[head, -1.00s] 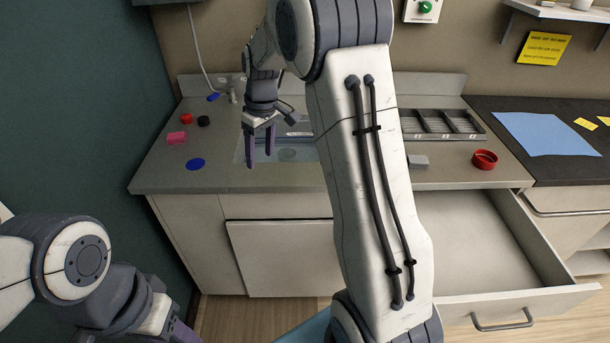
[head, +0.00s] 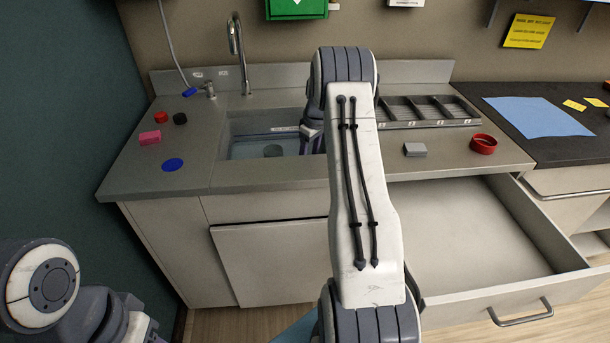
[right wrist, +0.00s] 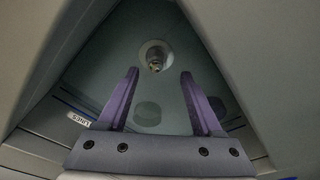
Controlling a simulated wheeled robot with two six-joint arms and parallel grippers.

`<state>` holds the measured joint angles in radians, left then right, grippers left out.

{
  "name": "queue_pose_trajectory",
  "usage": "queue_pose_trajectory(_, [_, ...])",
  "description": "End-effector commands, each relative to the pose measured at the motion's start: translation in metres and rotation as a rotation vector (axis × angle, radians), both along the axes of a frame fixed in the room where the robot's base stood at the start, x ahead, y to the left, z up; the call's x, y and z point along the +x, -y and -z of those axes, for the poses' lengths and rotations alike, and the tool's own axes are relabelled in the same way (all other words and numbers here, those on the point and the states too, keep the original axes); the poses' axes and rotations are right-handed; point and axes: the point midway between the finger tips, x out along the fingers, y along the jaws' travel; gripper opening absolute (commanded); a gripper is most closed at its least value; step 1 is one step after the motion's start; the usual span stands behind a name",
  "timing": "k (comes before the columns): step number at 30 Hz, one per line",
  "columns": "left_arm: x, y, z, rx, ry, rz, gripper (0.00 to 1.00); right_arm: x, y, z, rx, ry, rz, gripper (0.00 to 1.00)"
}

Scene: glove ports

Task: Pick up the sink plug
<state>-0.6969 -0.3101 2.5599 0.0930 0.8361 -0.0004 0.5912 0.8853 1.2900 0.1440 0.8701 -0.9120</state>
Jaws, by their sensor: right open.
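The sink basin (head: 225,150) is set in the grey counter. A dull grey-green disc (head: 272,150) shows low in it, left of my right gripper. My right gripper (right wrist: 158,100) is open and empty, pointing into the basin; in the head view my own arm mostly hides it. In the right wrist view a pale ring with a shiny metal centre (right wrist: 155,56) lies ahead of the fingertips, and a dim round disc (right wrist: 147,113) shows between the fingers. I cannot tell which of these is the sink plug. My left gripper is out of view; only its arm shows at lower left.
A tap (head: 236,55) stands behind the basin. A blue disc (head: 172,165), pink block (head: 150,138), red cap (head: 162,120) and black cap (head: 180,118) lie left. A grey block (head: 415,149), red ring (head: 483,144) and open drawer (head: 470,230) are right.

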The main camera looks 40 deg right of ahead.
Motion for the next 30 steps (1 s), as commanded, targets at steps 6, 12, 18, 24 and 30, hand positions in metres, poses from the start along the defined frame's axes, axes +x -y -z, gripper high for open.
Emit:
queue_pose_trajectory(6, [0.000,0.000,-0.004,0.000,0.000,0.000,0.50,0.008,0.000,0.017,0.000,-0.001,-0.002,0.67])
queue_pose_trajectory(12, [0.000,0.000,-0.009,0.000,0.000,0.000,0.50,0.019,0.001,0.044,0.001,-0.001,-0.002,0.67])
queue_pose_trajectory(18, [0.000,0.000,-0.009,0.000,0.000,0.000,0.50,0.021,0.001,0.055,-0.001,0.001,-0.002,0.67])
queue_pose_trajectory(24, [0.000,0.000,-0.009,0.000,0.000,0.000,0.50,0.021,0.001,0.055,-0.001,0.001,-0.002,0.52])
queue_pose_trajectory(30, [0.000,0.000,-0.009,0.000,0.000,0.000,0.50,0.021,0.001,0.054,-0.001,0.001,-0.002,0.00])
